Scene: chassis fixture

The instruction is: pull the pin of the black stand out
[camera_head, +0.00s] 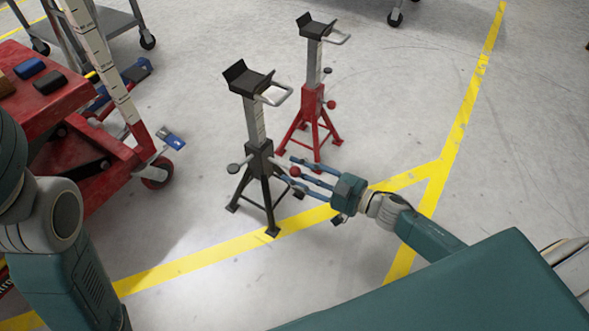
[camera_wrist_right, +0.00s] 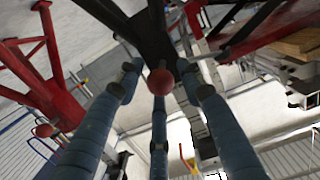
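The black stand (camera_head: 259,158) stands upright on the floor near the middle of the head view. Its pin has a red ball knob (camera_head: 295,171) on the right side of the stand; the knob also shows in the right wrist view (camera_wrist_right: 161,82). My right gripper (camera_head: 300,172) reaches in from the right, its blue fingers spread around the knob. In the wrist view the side fingers are apart from the knob; whether the middle finger touches it cannot be told. The pin's shaft is mostly hidden. My left gripper is outside the views.
A red stand (camera_head: 314,101) with its own red knob stands just behind the black one. A red cart (camera_head: 72,150) with small dark items on top is at the left. Yellow lines (camera_head: 190,265) mark the floor. Open floor lies to the right.

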